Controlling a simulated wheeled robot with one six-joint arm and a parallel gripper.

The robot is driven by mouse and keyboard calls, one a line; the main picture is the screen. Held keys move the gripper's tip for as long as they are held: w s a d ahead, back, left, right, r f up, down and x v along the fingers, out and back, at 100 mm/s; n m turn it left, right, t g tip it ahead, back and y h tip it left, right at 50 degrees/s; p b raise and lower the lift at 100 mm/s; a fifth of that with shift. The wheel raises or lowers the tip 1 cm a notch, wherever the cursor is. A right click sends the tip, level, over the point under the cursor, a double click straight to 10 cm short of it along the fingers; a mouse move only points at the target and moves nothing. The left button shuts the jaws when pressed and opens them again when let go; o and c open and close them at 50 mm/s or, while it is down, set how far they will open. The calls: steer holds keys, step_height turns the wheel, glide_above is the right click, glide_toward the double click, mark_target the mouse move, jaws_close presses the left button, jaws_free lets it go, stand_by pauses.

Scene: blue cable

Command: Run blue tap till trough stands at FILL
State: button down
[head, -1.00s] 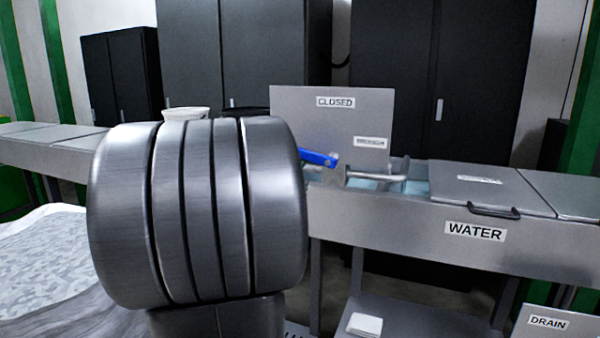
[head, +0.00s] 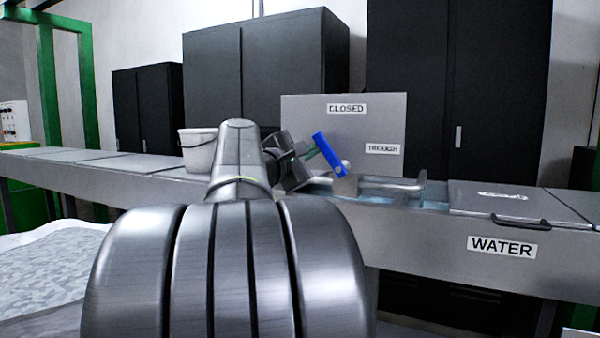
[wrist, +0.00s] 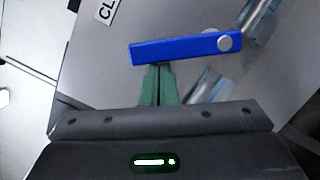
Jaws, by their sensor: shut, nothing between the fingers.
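The blue tap lever (head: 328,155) stands on a metal spout (head: 390,184) and slants steeply, upper end to the left. In the wrist view the blue lever (wrist: 180,48) lies across the picture with its round pivot at the right end. My gripper (head: 311,153) is at the lever's left side. Its green fingers (wrist: 158,72) are shut, empty, with tips at the lever's edge; I cannot tell if they touch. The steel trough (head: 430,235) holds pale blue water (head: 432,206) below the spout. No FILL mark is legible, nor can I see running water.
An upright panel (head: 300,125) behind the tap bears CLOSED and TROUGH labels. A handled lid (head: 500,203) covers the trough to the right, above a WATER label (head: 501,246). A white bucket (head: 198,152) stands left of my arm. Black cabinets (head: 265,75) stand behind.

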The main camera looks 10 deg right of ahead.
mark_target(323, 139)
steer(key=m, duration=0.1)
steer(key=d+r+m, duration=0.1)
steer(key=shift+s+r+m+g+b, duration=0.2)
steer(key=shift+s+m+g+b, duration=0.1)
steer(key=shift+m+b, duration=0.1)
steer(key=shift+s+d+r, duration=0.55)
steer(key=shift+d+r, duration=0.15)
steer(key=shift+d, duration=0.1)
